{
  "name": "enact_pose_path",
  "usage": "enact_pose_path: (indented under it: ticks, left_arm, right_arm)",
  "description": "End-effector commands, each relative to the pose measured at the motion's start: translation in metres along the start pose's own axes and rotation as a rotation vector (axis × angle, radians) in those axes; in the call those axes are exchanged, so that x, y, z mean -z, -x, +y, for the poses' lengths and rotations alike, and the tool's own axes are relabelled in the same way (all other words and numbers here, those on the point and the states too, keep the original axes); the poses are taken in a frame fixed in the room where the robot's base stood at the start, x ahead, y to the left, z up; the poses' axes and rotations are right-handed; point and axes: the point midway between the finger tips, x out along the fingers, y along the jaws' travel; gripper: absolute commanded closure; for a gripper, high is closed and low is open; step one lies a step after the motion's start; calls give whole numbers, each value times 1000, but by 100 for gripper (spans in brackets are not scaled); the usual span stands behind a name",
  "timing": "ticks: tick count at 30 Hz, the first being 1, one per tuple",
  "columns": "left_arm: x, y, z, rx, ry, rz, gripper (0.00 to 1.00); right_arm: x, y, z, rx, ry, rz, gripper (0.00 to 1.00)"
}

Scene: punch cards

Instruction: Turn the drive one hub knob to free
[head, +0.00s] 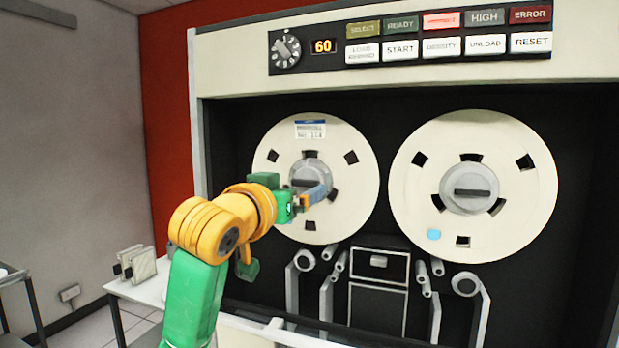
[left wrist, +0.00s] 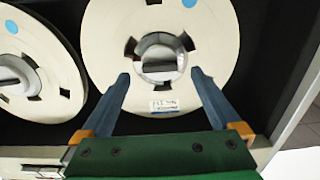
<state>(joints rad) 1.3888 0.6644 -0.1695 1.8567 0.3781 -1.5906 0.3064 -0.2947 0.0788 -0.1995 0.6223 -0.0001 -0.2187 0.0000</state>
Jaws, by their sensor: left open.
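The tape drive carries two cream reels side by side. The left reel (head: 270,155) has a white label at its top. Its grey hub knob (head: 310,170) has a dark grip bar, which looks about level, though my gripper hides part of it. My left gripper (head: 316,194) is open and empty in front of this hub. In the left wrist view, the hub knob (left wrist: 160,48) shows just beyond and between the two blue fingertips (left wrist: 160,75); I cannot tell if they touch it. The right reel's hub knob (head: 470,190) also has a level bar. My right gripper is out of view.
A panel (head: 410,38) with a dial, a "60" display and lit buttons runs above the reels. Rollers and guide posts (head: 380,262) stand out below the reels. A white table (head: 150,285) with small upright boxes is at the lower left.

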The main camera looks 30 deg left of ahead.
Motion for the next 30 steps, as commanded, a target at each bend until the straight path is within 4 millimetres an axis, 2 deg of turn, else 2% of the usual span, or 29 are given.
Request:
enact_pose_path:
  ticks: [1,7,10,16,17,25,30]
  left_arm:
    - [6,-11,0,0,-1,-7,3]
    - [5,-45,0,-2,1,-5,3]
    - [2,-52,0,-1,0,-3,3]
    - [0,-53,0,-1,0,-1,3]
    - [0,-53,0,-1,0,-1,8]
    - [0,-53,0,-1,0,-1,81]
    - [0,-53,0,-1,9,0,83]
  right_arm:
    - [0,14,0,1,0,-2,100]
    - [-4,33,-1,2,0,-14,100]
    - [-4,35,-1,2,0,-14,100]
    - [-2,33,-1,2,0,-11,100]
    - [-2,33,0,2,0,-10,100]
    - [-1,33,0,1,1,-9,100]
    - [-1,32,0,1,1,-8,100]
